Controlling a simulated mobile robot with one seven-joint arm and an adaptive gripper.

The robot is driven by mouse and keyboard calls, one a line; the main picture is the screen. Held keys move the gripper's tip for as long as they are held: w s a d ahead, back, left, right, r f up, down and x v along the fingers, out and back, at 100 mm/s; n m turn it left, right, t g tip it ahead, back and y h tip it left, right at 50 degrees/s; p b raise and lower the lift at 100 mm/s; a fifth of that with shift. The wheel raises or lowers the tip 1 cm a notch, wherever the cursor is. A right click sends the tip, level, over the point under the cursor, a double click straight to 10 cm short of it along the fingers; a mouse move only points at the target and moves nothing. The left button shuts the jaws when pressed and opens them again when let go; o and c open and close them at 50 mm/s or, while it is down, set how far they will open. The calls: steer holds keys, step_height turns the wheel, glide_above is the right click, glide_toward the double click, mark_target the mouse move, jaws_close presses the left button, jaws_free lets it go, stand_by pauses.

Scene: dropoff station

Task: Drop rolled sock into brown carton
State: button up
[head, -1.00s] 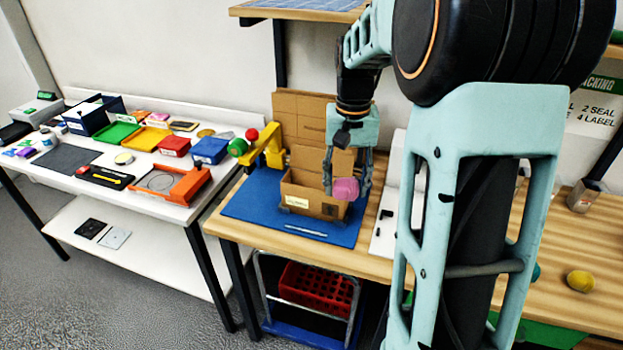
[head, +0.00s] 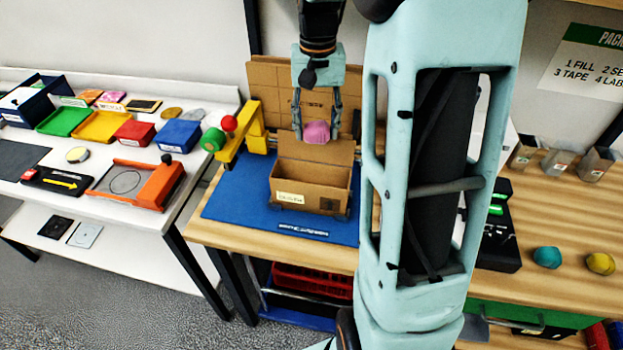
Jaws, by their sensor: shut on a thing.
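The rolled sock, a pink ball (head: 316,132), is held between the fingers of my gripper (head: 317,122). The gripper points down and is shut on it. The brown carton (head: 300,197) stands open on a blue mat (head: 237,205), with a flap raised at its back. The sock is in front of the upper part of that back flap in the picture, above the carton's opening. How far it is in depth from the flap I cannot tell. The carton's floor is partly hidden by its front wall.
A yellow stand (head: 250,130) with red and green knobs is left of the carton. Brown cardboard (head: 275,85) stands behind. A teal ball (head: 547,257) and a yellow ball (head: 600,263) lie on the wooden bench at right. My arm hides the bench right of the carton.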

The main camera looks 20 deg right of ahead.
steer(key=shift+f+b, duration=1.95)
steer(key=shift+f, duration=0.75)
steer(key=o, duration=1.2)
steer(key=shift+c, duration=0.2)
steer(key=shift+r, duration=0.1)
step_height(320, 180, up, 12)
steer(key=shift+f, duration=0.1)
